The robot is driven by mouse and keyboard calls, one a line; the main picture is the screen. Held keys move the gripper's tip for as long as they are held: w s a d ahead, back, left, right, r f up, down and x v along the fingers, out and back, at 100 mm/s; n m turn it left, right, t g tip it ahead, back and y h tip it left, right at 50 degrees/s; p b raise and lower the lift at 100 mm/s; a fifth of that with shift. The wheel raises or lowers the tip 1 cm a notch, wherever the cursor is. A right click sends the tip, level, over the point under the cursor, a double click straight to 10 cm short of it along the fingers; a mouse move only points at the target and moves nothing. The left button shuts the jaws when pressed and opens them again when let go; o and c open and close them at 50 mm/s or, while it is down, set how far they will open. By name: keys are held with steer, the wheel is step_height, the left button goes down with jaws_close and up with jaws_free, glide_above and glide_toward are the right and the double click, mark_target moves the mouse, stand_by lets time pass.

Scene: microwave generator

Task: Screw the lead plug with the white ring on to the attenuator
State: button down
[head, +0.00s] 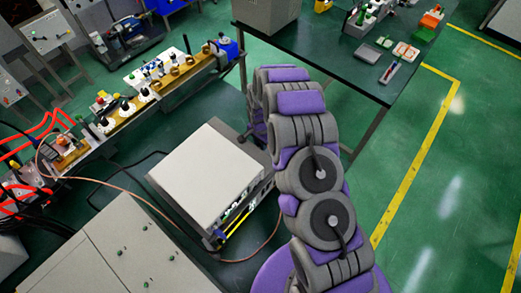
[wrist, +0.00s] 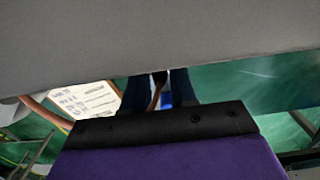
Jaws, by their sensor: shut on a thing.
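My gripper (wrist: 166,88) shows in the wrist view as two dark fingers close together, partly hidden behind my own black and purple wrist part. A thin copper-brown lead (wrist: 157,96) passes between the fingers, and they are shut on it. I cannot make out the plug or its white ring. In the head view the copper-brown lead (head: 150,204) runs from the left end of the bench, past the front of a white-topped box, to behind my arm. My gripper is hidden in the head view. I cannot tell which bench part is the attenuator.
A narrow bench (head: 128,128) with a row of brass, white and black parts stands at left. The white-topped box (head: 207,170) is between it and my arm. Grey cabinets (head: 140,260) fill the lower left. A dark table (head: 340,58) stands behind. Green floor (head: 440,190) is clear at right.

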steer(key=shift+r+p, duration=0.4)
steer(key=shift+r, duration=1.2)
